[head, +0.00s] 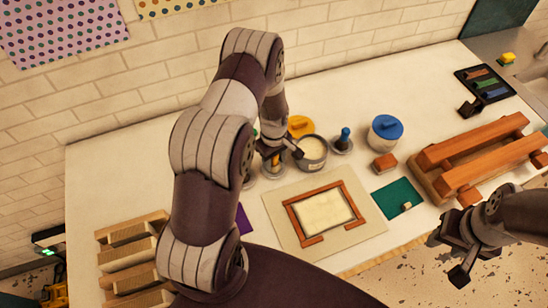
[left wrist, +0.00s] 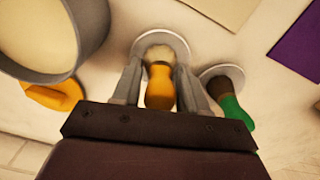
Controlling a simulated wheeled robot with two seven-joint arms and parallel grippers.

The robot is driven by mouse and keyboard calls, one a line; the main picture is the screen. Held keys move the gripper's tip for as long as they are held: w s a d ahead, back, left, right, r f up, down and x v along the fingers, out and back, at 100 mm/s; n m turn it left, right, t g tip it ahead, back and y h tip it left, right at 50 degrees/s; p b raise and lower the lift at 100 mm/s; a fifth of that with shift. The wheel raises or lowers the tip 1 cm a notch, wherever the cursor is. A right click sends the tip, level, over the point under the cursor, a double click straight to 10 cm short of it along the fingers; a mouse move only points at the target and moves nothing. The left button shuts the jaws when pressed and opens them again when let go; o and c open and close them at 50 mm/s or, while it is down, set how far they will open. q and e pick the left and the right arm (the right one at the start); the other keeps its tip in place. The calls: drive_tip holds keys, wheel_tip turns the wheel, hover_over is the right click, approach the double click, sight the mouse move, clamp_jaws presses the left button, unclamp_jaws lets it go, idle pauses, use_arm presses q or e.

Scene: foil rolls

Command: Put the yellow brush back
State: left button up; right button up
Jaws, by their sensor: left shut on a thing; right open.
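The yellow brush (left wrist: 160,92) is between the two fingers of my left gripper (left wrist: 158,85), which is shut on its handle. Its pale bristles point at a round grey-white holder (left wrist: 178,46), and the brush head overlaps that disc in the left wrist view; I cannot tell if it touches. In the head view my left gripper (head: 272,154) is over the round holder (head: 273,168), left of the grey pot, and mostly hides the brush. My right gripper (head: 450,256) is open and empty past the table's front edge at the right.
A grey pot (head: 312,153) of cream stuff stands close beside my left gripper. A green brush (left wrist: 235,110) is on the other side. An orange lid (head: 300,125), a blue brush (head: 345,137) and a blue-lidded jar (head: 385,133) are near. A wooden frame (head: 322,210) lies in front.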

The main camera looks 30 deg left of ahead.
use_arm(q)
drive_tip(key=o, duration=1.7)
drive_tip(key=shift+r, duration=0.15)
wheel_tip(320, 180, up, 9)
drive_tip(key=p, duration=0.7)
